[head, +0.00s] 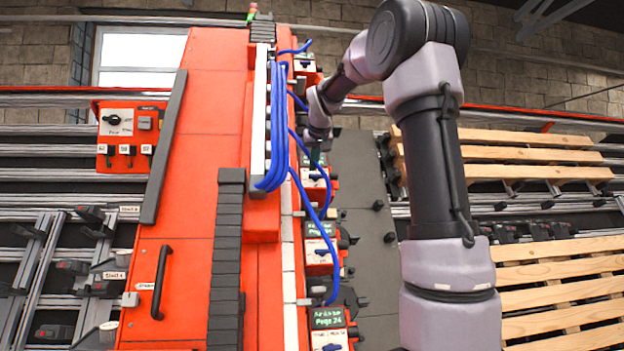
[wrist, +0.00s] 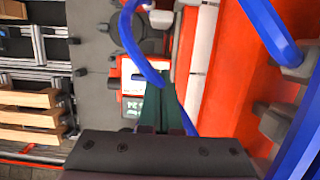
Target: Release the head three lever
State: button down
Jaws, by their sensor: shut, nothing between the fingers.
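One unit (head: 314,177) is just below my gripper (head: 318,138); others are a middle unit (head: 320,250), a bottom unit (head: 328,322) and a top unit (head: 304,68). I cannot read which is head three. In the wrist view, my gripper (wrist: 165,118) has its dark green fingers shut and empty. They point at a head unit's white panel (wrist: 131,72), with a blue hose partly in front. Contact with its lever cannot be told.
Blue hoses (head: 281,130) loop from the gantry to the head units. A red control box (head: 130,137) with a knob and several black switches hangs at left. A black handle (head: 161,282) sits on the red door. Wooden pallets (head: 560,280) lie on the right.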

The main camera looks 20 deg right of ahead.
send_over(312, 205)
jog(key=w, duration=0.2)
notch_tip(312, 205, down, 6)
jog(key=shift+s+d, duration=0.1)
jog(key=f, duration=0.1)
jog(key=s+f, duration=0.1)
jog(key=shift+s+f, duration=0.25)
jog(key=shift+f, duration=0.15)
jog(key=shift+s+f, duration=0.15)
jog(key=shift+f, duration=0.2)
